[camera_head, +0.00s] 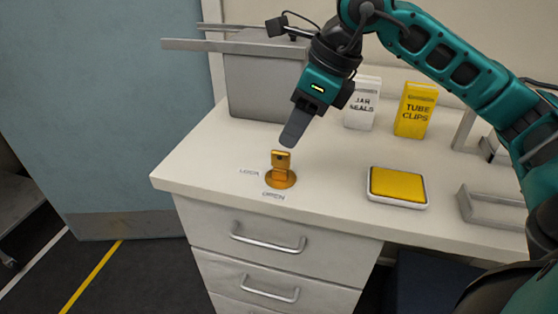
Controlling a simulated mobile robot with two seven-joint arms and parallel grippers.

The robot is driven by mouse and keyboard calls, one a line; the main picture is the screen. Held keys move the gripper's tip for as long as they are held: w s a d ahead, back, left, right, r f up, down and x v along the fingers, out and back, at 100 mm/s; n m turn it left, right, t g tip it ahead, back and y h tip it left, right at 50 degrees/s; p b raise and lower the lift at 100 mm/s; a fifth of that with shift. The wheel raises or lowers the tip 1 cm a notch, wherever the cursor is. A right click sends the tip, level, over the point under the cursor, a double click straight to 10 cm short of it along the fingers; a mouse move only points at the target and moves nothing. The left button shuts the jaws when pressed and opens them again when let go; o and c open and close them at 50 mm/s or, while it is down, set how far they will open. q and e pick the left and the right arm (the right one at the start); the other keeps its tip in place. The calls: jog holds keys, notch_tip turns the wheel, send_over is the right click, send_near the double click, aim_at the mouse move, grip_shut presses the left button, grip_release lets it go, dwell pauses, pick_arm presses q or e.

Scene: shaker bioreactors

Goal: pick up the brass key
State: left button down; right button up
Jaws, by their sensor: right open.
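The brass key (281,161) stands upright in a round brass lock plate (281,179) on the white counter, near its front left corner. The words "LOCK" and "OPEN" are printed on the counter beside the plate. My right gripper (294,131) is just above the key and slightly to its right, pointing down and to the left. It is open and holds nothing that I can see; its fingers overlap from this angle. Whether a fingertip touches the key is hard to tell. My left gripper is not in view.
A grey box (262,82) stands behind the key. A white "JAR SEALS" box (362,103) and a yellow "TUBE CLIPS" box (415,110) stand at the back. A yellow-topped pad (397,185) and grey brackets (494,208) lie to the right. Drawers (268,243) are below.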

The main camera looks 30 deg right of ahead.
aim_at(281, 151)
jog(key=x, duration=0.7)
jog(key=shift+w+d+f+b, duration=0.2)
jog(key=shift+w+d+b, duration=0.05)
jog(key=shift+w+b, duration=0.1)
jog(key=shift+c, duration=0.2)
grip_shut()
